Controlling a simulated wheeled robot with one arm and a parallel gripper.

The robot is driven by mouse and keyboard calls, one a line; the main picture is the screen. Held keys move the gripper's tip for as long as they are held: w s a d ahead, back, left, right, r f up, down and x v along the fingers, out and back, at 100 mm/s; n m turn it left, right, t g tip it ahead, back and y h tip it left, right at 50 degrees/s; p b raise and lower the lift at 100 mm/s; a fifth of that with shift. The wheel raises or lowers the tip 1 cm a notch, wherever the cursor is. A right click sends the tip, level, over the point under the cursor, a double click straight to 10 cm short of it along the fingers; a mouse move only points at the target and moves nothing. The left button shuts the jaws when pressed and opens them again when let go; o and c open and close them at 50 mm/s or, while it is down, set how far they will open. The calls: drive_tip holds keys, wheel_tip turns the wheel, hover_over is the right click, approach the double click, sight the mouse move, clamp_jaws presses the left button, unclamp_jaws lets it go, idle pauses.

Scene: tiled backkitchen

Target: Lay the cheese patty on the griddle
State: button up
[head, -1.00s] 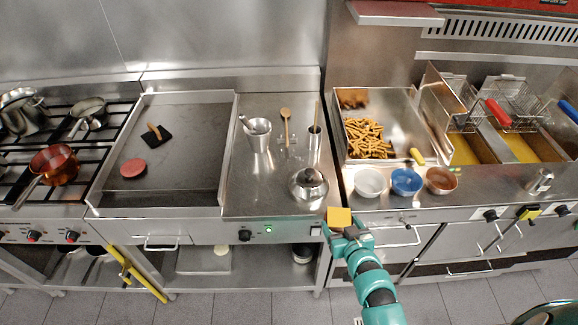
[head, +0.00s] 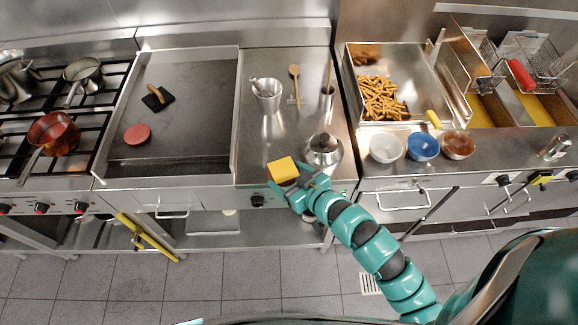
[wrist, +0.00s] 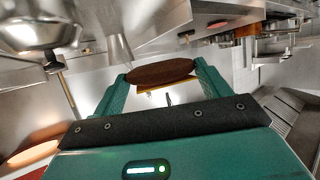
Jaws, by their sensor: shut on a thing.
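The cheese patty is a brown round patty (wrist: 160,72) with a square yellow cheese slice (head: 283,168) on it. My gripper (head: 291,184) is shut on the patty's sides and holds it near the counter's front edge, right of the griddle. In the wrist view the patty sits between both fingers, with the slice's yellow edge (wrist: 165,88) showing. The griddle (head: 190,119) is a dark flat plate with raised metal rims, at left of centre. A reddish patty (head: 137,134) lies on its left front part.
A black press (head: 157,97) with a wooden handle lies on the griddle's back left. The griddle's right half is clear. A kettle (head: 323,150) stands close behind my gripper. A metal cup (head: 268,97) stands farther back. Stove pots (head: 53,133) are at left.

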sight(288, 165)
drive_tip(key=w+f+b, duration=0.1)
drive_tip(key=w+b, duration=0.1)
drive_tip(key=b, duration=0.1)
drive_tip(key=w+f+b, duration=0.1)
drive_tip(key=w+b, duration=0.1)
drive_tip(key=b, duration=0.1)
drive_tip(key=w+f+b, duration=0.1)
drive_tip(key=w+b, duration=0.1)
drive_tip(key=b, duration=0.1)
drive_tip(key=shift+a+f, duration=0.1)
drive_tip(key=shift+a, duration=0.1)
drive_tip(key=w+f+b, duration=0.1)
drive_tip(key=f+b, duration=0.1)
drive_tip(key=b, duration=0.2)
drive_tip(key=shift+w+b, duration=0.35)
drive_tip(key=shift+b, duration=0.05)
drive_tip(key=shift+w+a+f+p, duration=0.1)
drive_tip(key=shift+w+a+p, duration=0.15)
drive_tip(key=shift+p, duration=0.2)
drive_tip(key=shift+w+f+p, duration=0.45)
drive_tip(key=shift+w+f, duration=0.95)
drive_tip(key=shift+f, duration=0.2)
drive_tip(key=shift+d+f+p, duration=0.1)
drive_tip(key=shift+f+p, duration=0.65)
drive_tip(key=shift+f, duration=0.8)
drive_tip(key=shift+f, duration=0.1)
drive_tip(key=o, duration=0.8)
drive_tip(key=shift+c, duration=0.2)
